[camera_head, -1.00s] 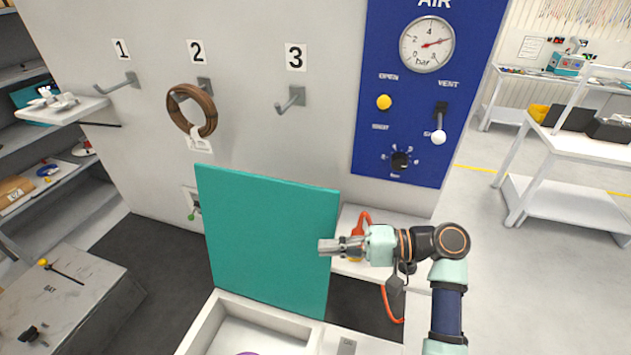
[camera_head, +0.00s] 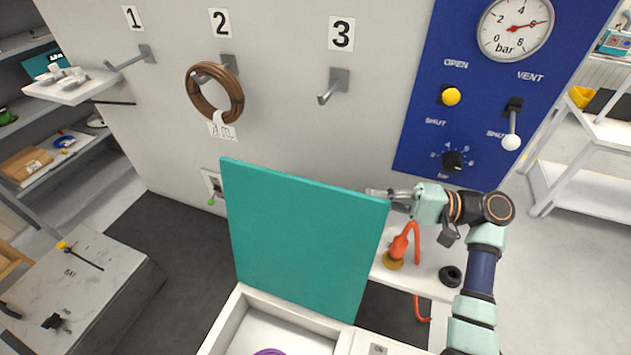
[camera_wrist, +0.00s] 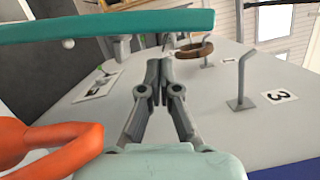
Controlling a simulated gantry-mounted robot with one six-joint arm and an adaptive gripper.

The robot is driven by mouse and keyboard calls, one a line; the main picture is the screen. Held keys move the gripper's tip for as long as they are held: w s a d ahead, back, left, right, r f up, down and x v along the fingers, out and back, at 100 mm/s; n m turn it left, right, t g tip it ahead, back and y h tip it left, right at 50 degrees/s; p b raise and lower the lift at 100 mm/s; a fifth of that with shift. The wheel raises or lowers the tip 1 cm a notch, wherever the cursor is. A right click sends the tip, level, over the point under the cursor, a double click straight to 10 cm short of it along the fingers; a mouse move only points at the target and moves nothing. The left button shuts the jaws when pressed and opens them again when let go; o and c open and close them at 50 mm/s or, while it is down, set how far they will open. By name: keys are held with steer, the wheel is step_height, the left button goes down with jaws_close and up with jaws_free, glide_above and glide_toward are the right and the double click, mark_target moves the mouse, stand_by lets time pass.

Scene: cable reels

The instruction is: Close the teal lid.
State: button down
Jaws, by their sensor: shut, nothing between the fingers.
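The teal lid (camera_head: 300,240) stands upright, open, at the back edge of a white box (camera_head: 232,318). My gripper (camera_head: 372,193) is shut and empty, at the lid's upper right corner. Its fingertips are partly behind the lid's top edge in the head view, on the wall side. In the wrist view the shut fingers (camera_wrist: 158,68) point ahead, and the lid (camera_wrist: 110,28) crosses the top of the picture as a teal band. I cannot tell whether the fingers touch the lid.
An orange tool (camera_head: 399,244) stands on a white shelf below my gripper; it looms at left in the wrist view (camera_wrist: 40,145). The wall carries hooks, a brown cable coil (camera_head: 214,92) and a blue air panel (camera_head: 470,110). A purple item (camera_head: 268,352) lies in the box.

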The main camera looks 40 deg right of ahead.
mark_target(327, 194)
steer(key=p+x, duration=0.2)
steer(key=x, duration=0.7)
steer(key=shift+w+a, duration=0.1)
steer(key=shift+a, duration=0.25)
steer(key=shift+a+r, duration=0.1)
